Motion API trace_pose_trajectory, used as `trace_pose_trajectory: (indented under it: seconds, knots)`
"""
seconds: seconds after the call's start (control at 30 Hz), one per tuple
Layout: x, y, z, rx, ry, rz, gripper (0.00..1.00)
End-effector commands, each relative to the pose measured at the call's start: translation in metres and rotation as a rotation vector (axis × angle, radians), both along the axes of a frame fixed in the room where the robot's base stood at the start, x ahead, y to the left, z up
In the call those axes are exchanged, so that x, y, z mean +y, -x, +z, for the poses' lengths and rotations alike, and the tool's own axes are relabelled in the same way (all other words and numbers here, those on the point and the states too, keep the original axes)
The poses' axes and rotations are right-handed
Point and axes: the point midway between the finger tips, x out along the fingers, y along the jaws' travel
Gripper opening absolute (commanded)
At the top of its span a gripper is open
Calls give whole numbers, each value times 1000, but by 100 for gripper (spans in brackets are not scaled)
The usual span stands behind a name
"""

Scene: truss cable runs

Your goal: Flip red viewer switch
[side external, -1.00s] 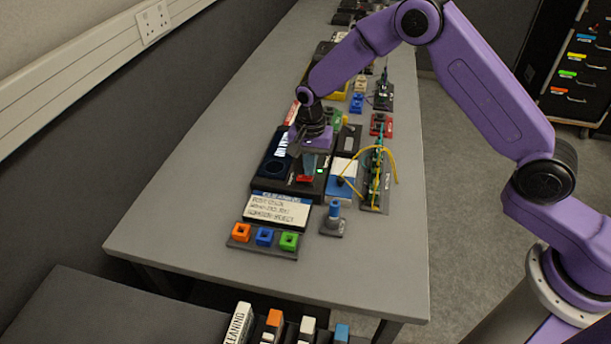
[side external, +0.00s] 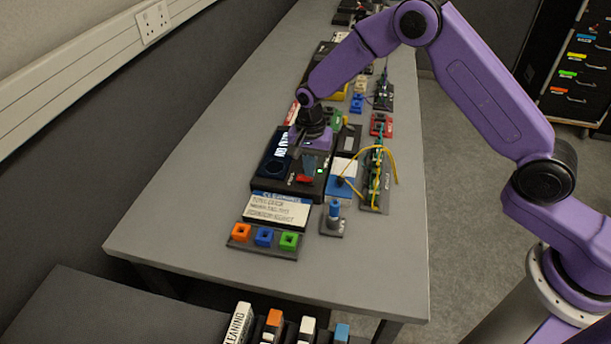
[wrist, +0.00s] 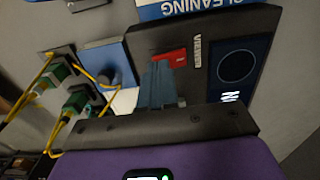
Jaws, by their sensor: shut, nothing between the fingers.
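The viewer is a dark box (side external: 259,187) on the bench, with a round dark blue panel (side external: 275,175) on its left part. Its red switch (side external: 306,179) is on the front right of the box, and it also shows in the wrist view (wrist: 173,57) beside a "VIEWER" label. My gripper (side external: 311,166) is shut and empty, pointing down over the box just behind the red switch. In the wrist view the blue-grey fingers (wrist: 160,84) reach close to the switch and hide part of it; I cannot tell whether they touch.
A white and blue cleaning card (side external: 278,210) lies in front of the viewer. Orange, blue and green sockets (side external: 264,238) sit nearer the front. The left bench top is clear.

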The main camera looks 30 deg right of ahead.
Motion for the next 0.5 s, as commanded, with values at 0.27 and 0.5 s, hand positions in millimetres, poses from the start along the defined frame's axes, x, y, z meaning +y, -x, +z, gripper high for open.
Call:
trace_pose_trajectory:
  seconds: [0.27, 0.5]
  knots:
    - [0, 0, -4, 1, 1, 0, 0]
    - [0, 0, -7, 1, 0, 0, 0]
